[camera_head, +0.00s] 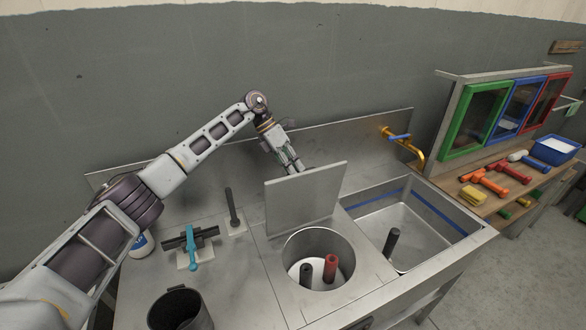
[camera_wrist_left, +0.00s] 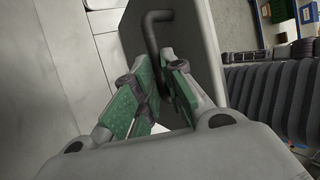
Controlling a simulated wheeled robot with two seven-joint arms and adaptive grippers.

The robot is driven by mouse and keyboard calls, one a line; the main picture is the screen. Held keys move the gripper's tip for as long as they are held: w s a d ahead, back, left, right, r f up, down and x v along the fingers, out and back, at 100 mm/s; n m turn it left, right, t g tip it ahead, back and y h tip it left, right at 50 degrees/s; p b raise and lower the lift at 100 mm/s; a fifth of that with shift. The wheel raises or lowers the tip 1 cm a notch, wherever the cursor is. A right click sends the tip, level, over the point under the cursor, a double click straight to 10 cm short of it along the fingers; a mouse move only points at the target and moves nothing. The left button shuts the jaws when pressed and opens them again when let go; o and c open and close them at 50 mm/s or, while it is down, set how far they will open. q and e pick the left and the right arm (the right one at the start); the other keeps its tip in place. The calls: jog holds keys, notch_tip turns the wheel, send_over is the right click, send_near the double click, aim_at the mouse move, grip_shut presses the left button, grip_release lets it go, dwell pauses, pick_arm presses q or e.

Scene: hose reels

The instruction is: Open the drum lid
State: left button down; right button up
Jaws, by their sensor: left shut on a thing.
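The drum lid (camera_head: 306,198) is a flat grey square plate, standing raised and near upright at the back edge of the round drum opening (camera_head: 318,250). In the wrist view the lid (camera_wrist_left: 205,35) fills the upper middle, with a dark bent handle (camera_wrist_left: 152,32) on its face. My left gripper (camera_head: 295,167) is behind the lid in the head view. In the wrist view its green-padded fingers (camera_wrist_left: 163,85) are shut on the lid's handle. The lower end of the handle is hidden between the fingers. My right gripper is not in view.
Inside the drum stand a red cylinder (camera_head: 330,268) and a dark one (camera_head: 306,274). A sink (camera_head: 400,225) with a yellow tap (camera_head: 405,142) lies right of it. Left are a black valve with a blue handle (camera_head: 192,250), an upright dark rod (camera_head: 232,207) and a black bucket (camera_head: 181,308).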

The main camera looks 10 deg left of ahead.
pick_arm(q)
jog(key=shift+s+a+f, duration=0.15)
jog(key=shift+a+f, duration=0.05)
jog(key=shift+f, duration=0.65)
jog(key=c, duration=1.7)
grip_release()
jog(key=shift+o, duration=1.1)
jog(key=shift+w+d+f, duration=0.1)
jog(key=shift+w, duration=0.2)
jog(key=shift+r, duration=0.25)
jog(key=v, duration=1.2)
jog(key=shift+d, duration=0.15)
